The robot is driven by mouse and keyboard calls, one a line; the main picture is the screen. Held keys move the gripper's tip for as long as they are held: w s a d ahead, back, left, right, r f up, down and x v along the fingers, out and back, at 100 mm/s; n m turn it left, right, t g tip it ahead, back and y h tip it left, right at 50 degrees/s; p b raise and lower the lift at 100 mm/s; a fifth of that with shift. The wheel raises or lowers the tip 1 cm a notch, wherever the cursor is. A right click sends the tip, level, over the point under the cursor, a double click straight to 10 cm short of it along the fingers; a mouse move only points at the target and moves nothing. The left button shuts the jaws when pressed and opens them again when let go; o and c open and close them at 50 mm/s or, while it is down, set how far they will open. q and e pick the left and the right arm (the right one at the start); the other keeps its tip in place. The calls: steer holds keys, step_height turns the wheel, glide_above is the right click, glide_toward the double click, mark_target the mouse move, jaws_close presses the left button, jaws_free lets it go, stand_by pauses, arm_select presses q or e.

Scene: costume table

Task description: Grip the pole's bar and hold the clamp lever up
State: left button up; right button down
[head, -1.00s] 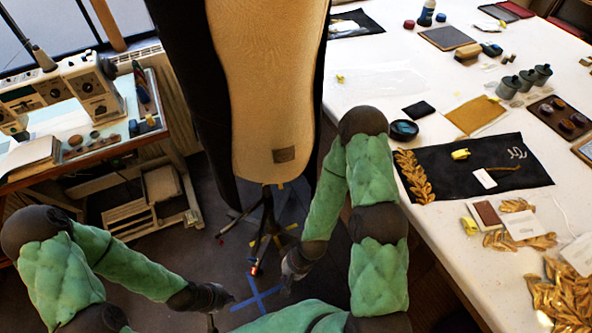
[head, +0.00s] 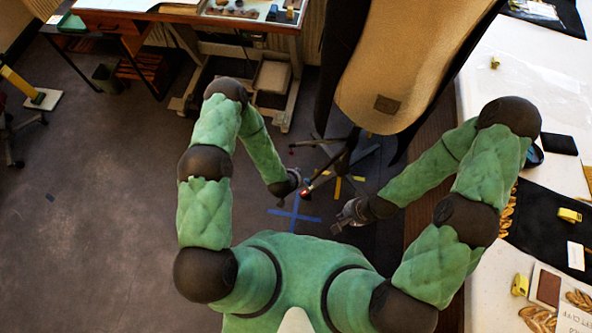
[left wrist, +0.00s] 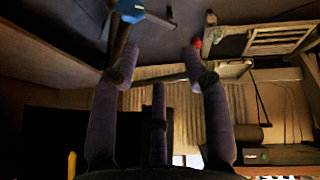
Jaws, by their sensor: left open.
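The dress form (head: 400,70) stands on a dark pole and splayed legs (head: 345,158). One leg ends in a red tip (head: 305,193). My left gripper (head: 290,185) is beside that tip in the head view. In the left wrist view its open fingers (left wrist: 160,60) have no clear hold on anything. A dark bar with a blue end (left wrist: 130,12) is by the left finger, and a red tip (left wrist: 196,42) is by the right one. I cannot pick out the clamp lever. My right gripper (head: 347,213) is low, right of the stand; its finger gap is unclear.
A white work table (head: 515,95) with a black cloth is on the right. A wooden desk (head: 270,27) is at the back. Blue tape (head: 295,214) marks the floor below my left gripper. The floor on the left is mostly clear.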

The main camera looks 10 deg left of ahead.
mark_target(292, 154)
arm_select(q)
steer(key=w+a+f+t+y+b, duration=0.1)
steer(key=w+f+t+b, duration=0.1)
steer(key=w+f, duration=0.2)
steer(key=w+a+f+t+y+b, duration=0.1)
steer(key=w+f+y+b, duration=0.1)
steer(key=w+f+b, duration=0.1)
steer(key=w+a+f+t+y+b, duration=0.2)
steer(key=w+f, duration=0.3)
steer(key=w, duration=0.2)
steer(key=shift+w+t, duration=0.15)
steer(key=shift+t, duration=0.15)
steer(key=shift+x, duration=0.95)
steer(key=shift+w+r, duration=0.15)
